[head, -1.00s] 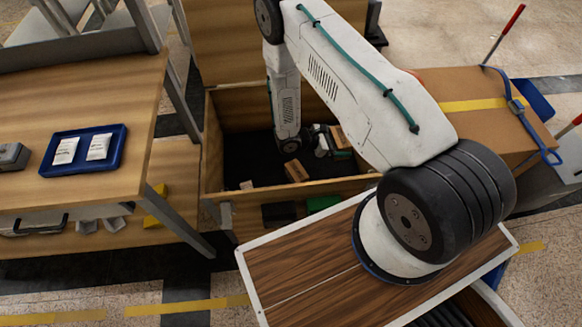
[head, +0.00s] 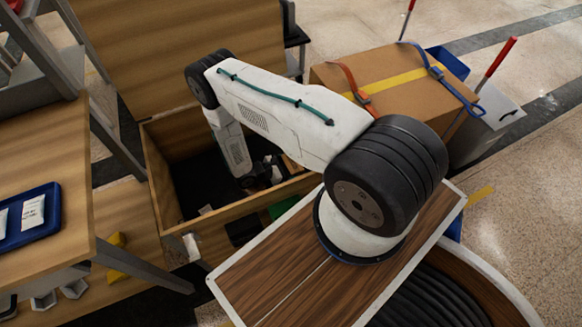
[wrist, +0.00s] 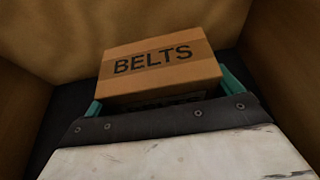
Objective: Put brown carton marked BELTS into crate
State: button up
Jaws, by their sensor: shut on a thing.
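The brown carton marked BELTS (wrist: 160,66) is between the green fingers of my gripper (wrist: 165,95) in the wrist view, its lettering upright and readable. My gripper is shut on it. Wooden walls and a dark floor surround it there. In the head view my arm reaches down into the open wooden crate (head: 160,185), which has a raised lid behind it. The gripper end is low inside the crate, mostly hidden by my arm and the front wall. I cannot tell whether the carton touches the crate floor.
A wooden table (head: 62,185) with a blue tray (head: 30,216) stands at the left. A large strapped carton (head: 395,85) is at the right on a cart. Small dark and green items lie by the crate's front wall.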

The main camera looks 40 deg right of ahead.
jog(key=shift+f, duration=0.3)
jog(key=shift+f, duration=0.3)
jog(key=o, duration=1)
jog(key=shift+r, duration=0.1)
